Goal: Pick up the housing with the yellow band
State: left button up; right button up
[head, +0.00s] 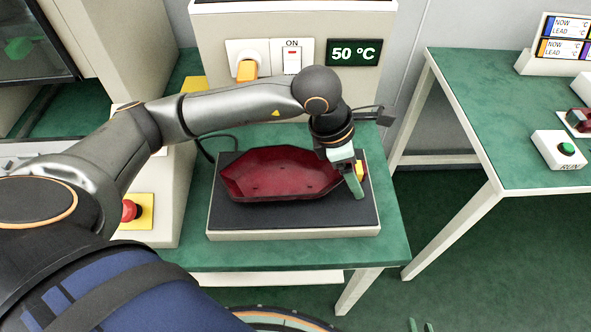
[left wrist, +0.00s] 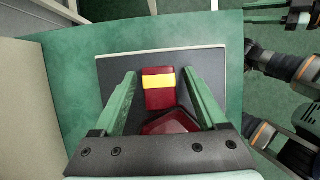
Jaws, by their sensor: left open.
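The dark red housing (head: 282,174) is a shallow, open tray shape lying on a dark pad. Its narrow right end carries the yellow band (head: 360,172). In the left wrist view the banded end (left wrist: 159,98) and the yellow band (left wrist: 159,82) show between my left fingers. My left gripper (head: 352,187) reaches down over that end. It is open, a finger on each side, with visible gaps to the housing in the wrist view (left wrist: 158,78). My right gripper (head: 420,326) shows only its fingertips at the bottom edge, apart and empty, away from the housing.
The dark pad (head: 290,217) sits on a pale base on the green table (head: 395,235). Behind stands a panel with a 50 °C display (head: 354,52). A red stop button (head: 130,210) is at left. A second table (head: 500,120) with a RUN button box (head: 560,150) is at right.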

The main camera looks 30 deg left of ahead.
pick_arm(q)
jog(key=shift+c, duration=0.3)
grip_shut()
dwell(0.3)
